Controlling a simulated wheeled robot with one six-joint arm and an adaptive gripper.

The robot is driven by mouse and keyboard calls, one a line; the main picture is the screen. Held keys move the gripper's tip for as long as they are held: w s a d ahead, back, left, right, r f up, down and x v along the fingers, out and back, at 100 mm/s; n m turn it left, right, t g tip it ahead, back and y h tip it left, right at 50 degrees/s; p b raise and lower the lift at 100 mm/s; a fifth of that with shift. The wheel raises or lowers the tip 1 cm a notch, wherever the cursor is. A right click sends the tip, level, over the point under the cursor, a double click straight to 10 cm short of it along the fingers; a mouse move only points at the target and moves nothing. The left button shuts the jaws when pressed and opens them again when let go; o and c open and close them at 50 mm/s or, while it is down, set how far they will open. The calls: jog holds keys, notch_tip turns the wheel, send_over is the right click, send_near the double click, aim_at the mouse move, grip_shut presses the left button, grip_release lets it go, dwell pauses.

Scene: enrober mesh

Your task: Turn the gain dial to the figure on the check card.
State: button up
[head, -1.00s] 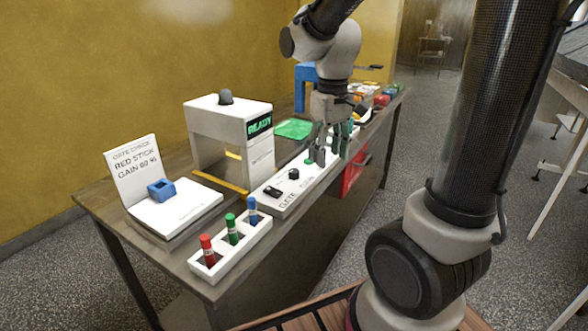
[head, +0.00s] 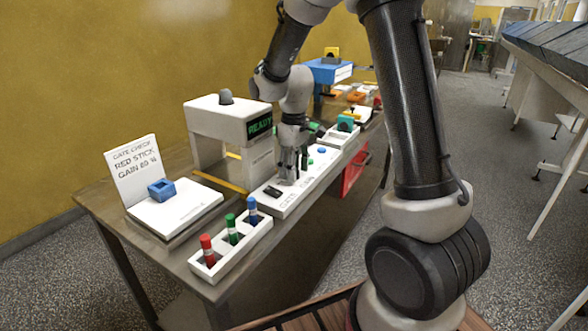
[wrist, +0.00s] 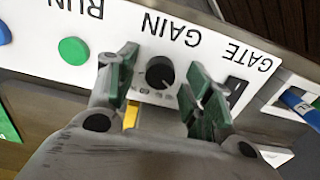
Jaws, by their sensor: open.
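The gain dial (wrist: 160,73) is a small black knob on the white control panel (wrist: 205,42), under the word GAIN, which is upside down in the wrist view. My gripper (wrist: 163,82) is open, its green-padded fingers on either side of the dial with gaps between. In the head view my gripper (head: 290,176) points down at the panel and hides the dial. The dial's pointer and scale are too small to read surely. The check card (head: 134,165) stands at the left and reads GATE CHECK, RED STICK, GAIN; its percent figure looks like 60 or 80.
A green button (wrist: 73,51) and a blue button (wrist: 3,33) sit beside the dial. A black switch (head: 273,191) is near the GATE label. A rack (head: 232,252) with red, green and blue sticks stands in front. The white gate housing (head: 218,118) shows READY.

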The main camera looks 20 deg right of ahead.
jog(key=shift+f, duration=0.25)
jog(key=shift+c, duration=0.4)
jog(key=c, duration=1)
